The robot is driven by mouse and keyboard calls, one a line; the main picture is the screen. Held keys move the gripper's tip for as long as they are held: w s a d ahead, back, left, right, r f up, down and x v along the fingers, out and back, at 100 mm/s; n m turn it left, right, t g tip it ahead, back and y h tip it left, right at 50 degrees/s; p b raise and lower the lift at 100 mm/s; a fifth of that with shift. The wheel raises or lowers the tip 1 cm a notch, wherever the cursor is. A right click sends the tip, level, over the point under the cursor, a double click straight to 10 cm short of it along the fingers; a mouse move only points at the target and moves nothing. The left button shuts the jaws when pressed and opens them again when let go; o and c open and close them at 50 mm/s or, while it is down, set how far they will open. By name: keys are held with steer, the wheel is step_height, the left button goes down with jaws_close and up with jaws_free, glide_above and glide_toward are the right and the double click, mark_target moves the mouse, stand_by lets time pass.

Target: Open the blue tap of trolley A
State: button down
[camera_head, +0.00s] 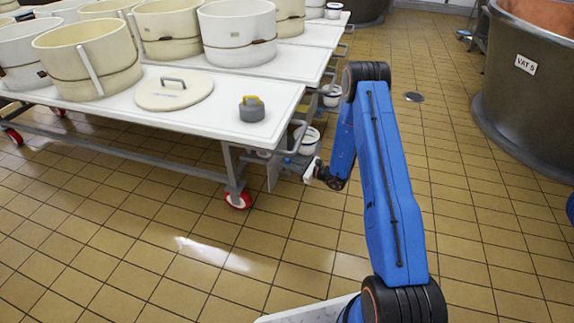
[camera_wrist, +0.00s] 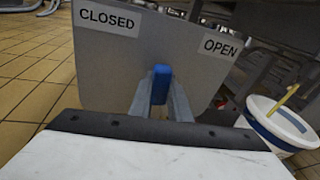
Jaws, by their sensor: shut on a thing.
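The blue tap handle (camera_wrist: 161,76) stands between my two fingers in the wrist view. My gripper (camera_wrist: 160,98) is shut on it. A grey plate (camera_wrist: 110,65) behind the handle bears the words CLOSED at left and OPEN at right. The handle lies between the two words, with its end a little below them. In the head view my gripper (camera_head: 309,172) is low beside the near end of the white-topped trolley (camera_head: 205,115). The tap is hard to make out there, and I see no trolley letter.
A white bucket (camera_wrist: 280,128) stands right of the plate in the wrist view. Pale round moulds (camera_head: 88,62), a lid (camera_head: 172,94) and a grey weight (camera_head: 252,110) stand on the trolley. A large vat (camera_head: 528,100) is at right. The tiled floor between is clear.

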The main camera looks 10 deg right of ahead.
steer(key=c, duration=1.6)
jaws_free()
steer(key=shift+c, duration=0.2)
steer(key=shift+d, duration=0.1)
steer(key=v, duration=1.7)
steer(key=shift+s+d, duration=0.1)
steer(key=shift+s, duration=0.05)
